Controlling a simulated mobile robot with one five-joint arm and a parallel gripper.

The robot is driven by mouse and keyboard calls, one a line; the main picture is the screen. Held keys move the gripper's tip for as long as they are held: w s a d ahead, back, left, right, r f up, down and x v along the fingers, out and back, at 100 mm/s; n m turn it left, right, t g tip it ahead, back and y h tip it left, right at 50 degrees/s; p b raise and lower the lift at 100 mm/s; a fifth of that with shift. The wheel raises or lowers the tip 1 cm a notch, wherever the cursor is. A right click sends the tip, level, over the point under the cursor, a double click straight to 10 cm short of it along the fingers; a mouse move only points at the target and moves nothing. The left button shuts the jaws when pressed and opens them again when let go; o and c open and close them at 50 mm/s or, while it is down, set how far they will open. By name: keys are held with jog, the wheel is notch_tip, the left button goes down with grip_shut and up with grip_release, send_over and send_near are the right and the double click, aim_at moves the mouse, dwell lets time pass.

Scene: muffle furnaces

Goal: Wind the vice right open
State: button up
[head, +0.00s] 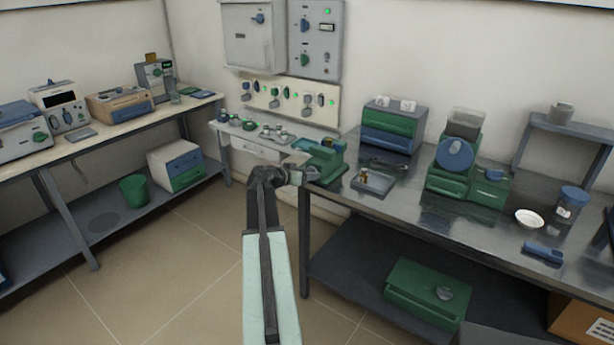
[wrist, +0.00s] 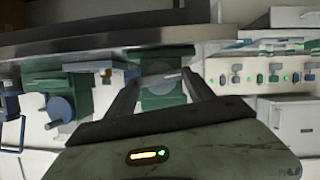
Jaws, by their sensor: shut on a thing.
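The green vice (head: 324,155) stands at the left front corner of the steel bench. My gripper (head: 300,172) is at the near left side of the vice, at bench height. In the wrist view the green vice (wrist: 162,101) lies between and beyond my two fingers. My gripper (wrist: 160,76) is shut on the vice's handle, a grey round part with a thin pale bar. The fingers hide part of the handle, and the gap between the vice jaws cannot be made out.
A shallow tray (head: 370,186) with a small brass-coloured item lies right of the vice. A green-and-blue drawer box (head: 392,128) stands behind it. A narrow shelf with several small knobbed items (head: 265,132) is to the left, below a switch panel (head: 290,95).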

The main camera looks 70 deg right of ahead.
jog(key=shift+w+d+f+n+g+b, duration=0.15)
jog(key=shift+n+g+b, duration=0.5)
jog(key=shift+n, duration=0.4)
jog(key=shift+w+a+n+g+b, duration=0.1)
jog(key=shift+n+g+b, duration=0.6)
jog(key=shift+n, duration=0.3)
jog(key=shift+w+d+f+n+g+b, duration=0.15)
jog(key=shift+n+g+b, duration=0.5)
jog(key=shift+n, duration=0.4)
jog(key=shift+r, duration=0.1)
jog(key=o, duration=1.4)
jog(key=shift+a, duration=0.1)
